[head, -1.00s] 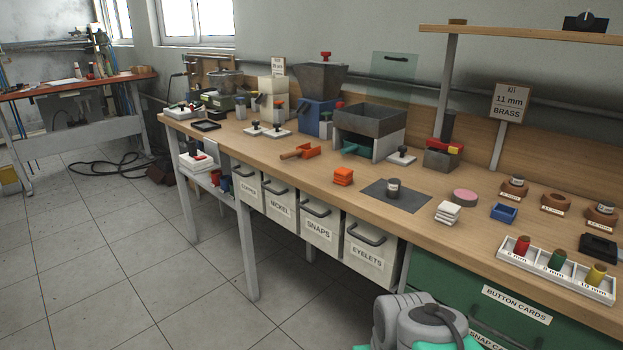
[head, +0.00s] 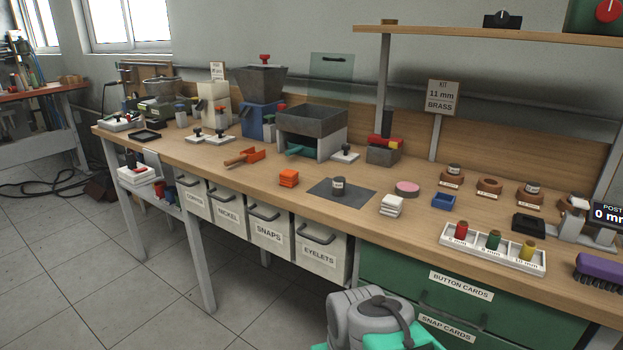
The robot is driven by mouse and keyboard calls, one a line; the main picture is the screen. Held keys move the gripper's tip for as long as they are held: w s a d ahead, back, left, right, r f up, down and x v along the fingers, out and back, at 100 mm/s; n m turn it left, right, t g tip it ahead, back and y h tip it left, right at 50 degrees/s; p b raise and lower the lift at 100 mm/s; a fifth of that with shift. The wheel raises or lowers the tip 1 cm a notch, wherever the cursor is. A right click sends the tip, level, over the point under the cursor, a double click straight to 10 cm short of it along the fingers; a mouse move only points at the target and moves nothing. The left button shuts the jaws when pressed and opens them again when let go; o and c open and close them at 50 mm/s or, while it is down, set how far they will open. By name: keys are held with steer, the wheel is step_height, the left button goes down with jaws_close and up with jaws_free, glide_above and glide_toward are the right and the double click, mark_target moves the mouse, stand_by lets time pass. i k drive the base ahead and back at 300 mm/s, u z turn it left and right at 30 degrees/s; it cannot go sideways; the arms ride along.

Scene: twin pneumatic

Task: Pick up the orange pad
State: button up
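The orange pad (head: 289,178) shows in the head view as a small stack of orange squares on the wooden workbench (head: 240,177), near its front edge. It lies left of a dark grey mat with a small jar on it. Part of my own arm, grey and teal, shows at the bottom of the view. My gripper is not visible, so what it holds cannot be seen.
An orange scoop (head: 245,157) lies behind and left of the pad. The dark mat (head: 357,193), a white stack (head: 391,206) and a blue tray (head: 443,202) are to its right. Labelled drawers (head: 271,229) hang below the bench edge.

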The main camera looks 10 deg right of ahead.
mark_target(288, 178)
steer(key=u, duration=0.45)
steer(key=i, duration=0.65)
steer(key=u, duration=0.4)
